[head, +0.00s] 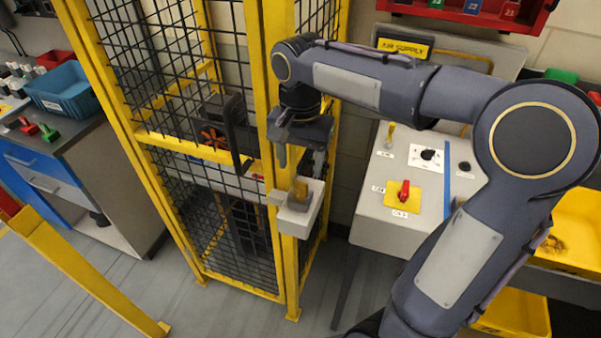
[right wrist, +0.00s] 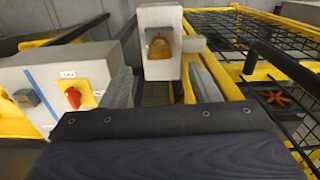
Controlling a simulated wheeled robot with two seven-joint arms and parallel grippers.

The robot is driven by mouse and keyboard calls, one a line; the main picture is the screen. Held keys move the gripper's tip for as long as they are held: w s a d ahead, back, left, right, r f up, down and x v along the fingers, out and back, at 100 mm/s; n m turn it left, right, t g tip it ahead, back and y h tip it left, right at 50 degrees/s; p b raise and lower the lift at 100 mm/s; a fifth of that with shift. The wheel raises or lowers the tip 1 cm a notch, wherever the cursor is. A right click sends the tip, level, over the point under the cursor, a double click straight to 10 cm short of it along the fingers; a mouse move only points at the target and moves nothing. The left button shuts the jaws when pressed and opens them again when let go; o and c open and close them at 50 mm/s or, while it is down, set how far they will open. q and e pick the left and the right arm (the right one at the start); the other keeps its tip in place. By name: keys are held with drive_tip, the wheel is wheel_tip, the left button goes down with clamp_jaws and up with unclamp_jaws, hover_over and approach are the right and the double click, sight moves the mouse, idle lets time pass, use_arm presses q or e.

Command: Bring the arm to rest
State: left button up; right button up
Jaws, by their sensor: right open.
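My right arm (head: 445,260) reaches from the lower right up and across to the yellow cage post. My right gripper (head: 299,160) points down with its fingers apart and nothing visible between them. Below it, a grey box with a yellow latch piece (head: 299,194) is fixed at the post. In the right wrist view, the open fingers of the right gripper (right wrist: 163,82) frame the same grey box (right wrist: 160,68), which stands beyond them. A gap shows between the gripper and the box in the head view. My left arm is not in view.
A yellow-framed mesh cage (head: 165,150) with a dark door handle (head: 237,140) stands left of the gripper. A grey panel with a red switch (head: 404,192) is to the right. A yellow bin (head: 575,245) is at far right. Clear floor (head: 190,300) lies in front.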

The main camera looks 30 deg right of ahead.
drive_tip(key=shift+r, duration=0.4)
drive_tip(key=shift+s, duration=0.1)
drive_tip(key=s+a+f+n+t+y, duration=0.2)
drive_tip(key=s+f+n, duration=0.1)
drive_tip(key=s, duration=0.5)
drive_tip(key=s+a+f+n+t+y, duration=0.1)
drive_tip(key=s+a+f+n+t, duration=0.1)
drive_tip(key=s+n, duration=0.3)
drive_tip(key=s+f+t, duration=0.1)
drive_tip(key=s, duration=0.2)
drive_tip(key=shift+s+f+t+y, duration=0.3)
drive_tip(key=shift+s+f+y, duration=0.05)
drive_tip(key=shift+s+y, duration=0.05)
